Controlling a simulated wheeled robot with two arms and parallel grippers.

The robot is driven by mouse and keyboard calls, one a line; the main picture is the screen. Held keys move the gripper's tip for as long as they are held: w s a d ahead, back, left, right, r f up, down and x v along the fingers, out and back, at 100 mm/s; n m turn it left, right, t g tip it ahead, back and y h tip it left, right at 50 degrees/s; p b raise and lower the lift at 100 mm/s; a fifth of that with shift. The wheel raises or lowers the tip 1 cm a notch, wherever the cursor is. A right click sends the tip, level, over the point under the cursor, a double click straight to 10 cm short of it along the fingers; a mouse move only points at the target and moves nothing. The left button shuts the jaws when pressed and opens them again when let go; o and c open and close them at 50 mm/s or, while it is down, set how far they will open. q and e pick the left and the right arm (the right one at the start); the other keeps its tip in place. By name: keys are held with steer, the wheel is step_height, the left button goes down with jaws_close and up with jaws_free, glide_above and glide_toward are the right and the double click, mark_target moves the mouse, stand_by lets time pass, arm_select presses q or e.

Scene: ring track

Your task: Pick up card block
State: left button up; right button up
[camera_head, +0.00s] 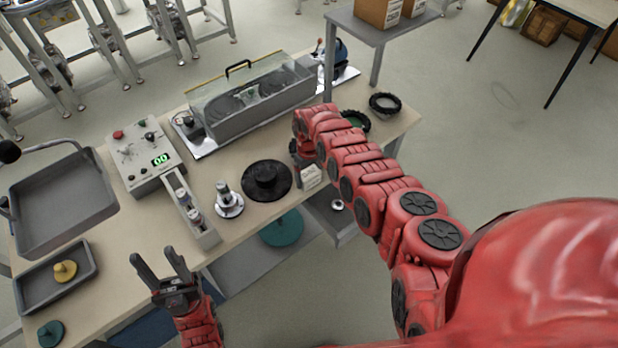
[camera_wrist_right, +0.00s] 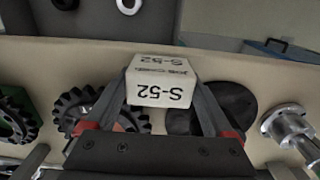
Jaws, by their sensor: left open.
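The card block (camera_wrist_right: 163,81) is a small white box marked S-52, upside down in the right wrist view. In the head view the card block (camera_head: 311,177) shows near the table's front edge, beside the end of my right arm. My right gripper (camera_wrist_right: 161,84) has one finger against each side of the block, and the block fills the space between the fingertips. I cannot tell whether it rests on the table or hangs just above it. My left gripper (camera_head: 162,272) is open and empty at the table's front edge, at lower left.
A black round part (camera_head: 266,180) and a metal flanged shaft (camera_head: 228,200) stand left of the block. Black gear rings (camera_head: 385,104) lie at the right end. A clear-covered box (camera_head: 262,100) stands behind. A control box (camera_head: 145,157) and grey trays (camera_head: 60,205) are at left.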

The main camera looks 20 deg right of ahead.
steer(key=c, duration=0.4)
steer(key=shift+r, duration=0.15)
